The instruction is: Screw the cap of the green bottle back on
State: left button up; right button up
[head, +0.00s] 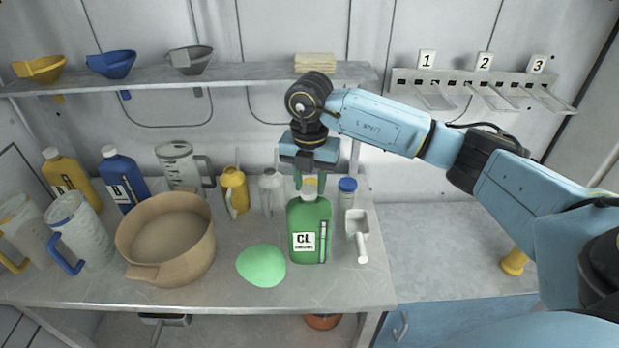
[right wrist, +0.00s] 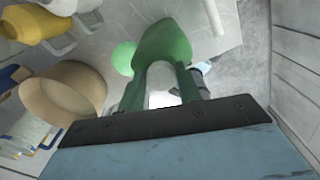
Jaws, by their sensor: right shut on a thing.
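The green bottle (head: 310,232) with the CL label stands upright near the front middle of the bench. It also shows in the right wrist view (right wrist: 164,42). My right gripper (head: 309,178) points down from straight above and is shut on the cap. In the right wrist view its two green fingers (right wrist: 162,85) stand either side of a bright pale area. I cannot tell how far the cap sits on the thread. My left gripper is out of view.
A light green round piece (head: 261,266) lies left of the bottle, and a tan pot (head: 166,240) stands farther left. A white scoop (head: 357,232) and a blue-lidded jar (head: 347,192) are close on the right. A yellow oiler (head: 235,192) stands behind. A shelf (head: 240,72) runs above.

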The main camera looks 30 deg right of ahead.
jog(key=o, duration=1)
jog(key=shift+o, duration=0.4)
jog(key=shift+o, duration=1.3)
jog(key=shift+r+p, duration=2.1)
jog(key=shift+r, duration=0.95)
jog(key=shift+a+f, duration=0.1)
